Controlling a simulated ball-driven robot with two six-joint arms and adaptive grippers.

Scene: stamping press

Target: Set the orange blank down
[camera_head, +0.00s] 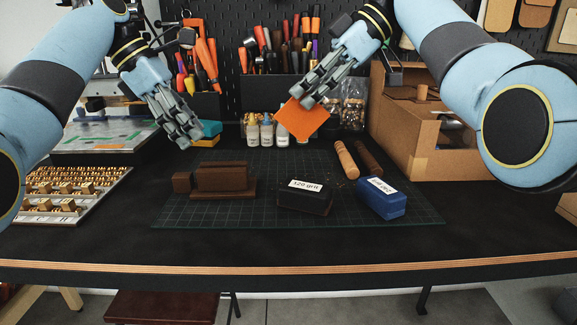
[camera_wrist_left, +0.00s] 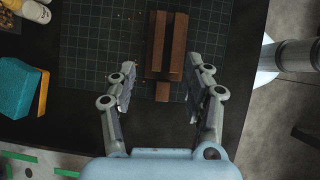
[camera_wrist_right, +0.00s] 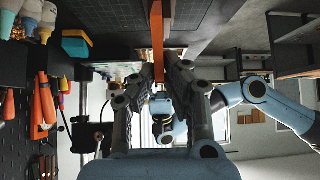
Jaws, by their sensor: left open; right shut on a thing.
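The orange blank (camera_head: 302,121) is a flat square sheet, held tilted in the air above the back of the cutting mat (camera_head: 262,209). My right gripper (camera_head: 300,99) is shut on its upper edge. In the right wrist view the blank (camera_wrist_right: 157,40) shows edge-on as a thin strip between the fingers (camera_wrist_right: 158,72). My left gripper (camera_head: 190,138) is open and empty, above the back left of the mat. In the left wrist view its fingers (camera_wrist_left: 160,88) are spread wide, with a brown wooden block stand (camera_wrist_left: 166,45) beyond them.
Small bottles (camera_head: 267,133) stand behind. A stamp tray (camera_head: 75,190) is left, a cardboard box (camera_head: 428,142) right. The front table strip is clear.

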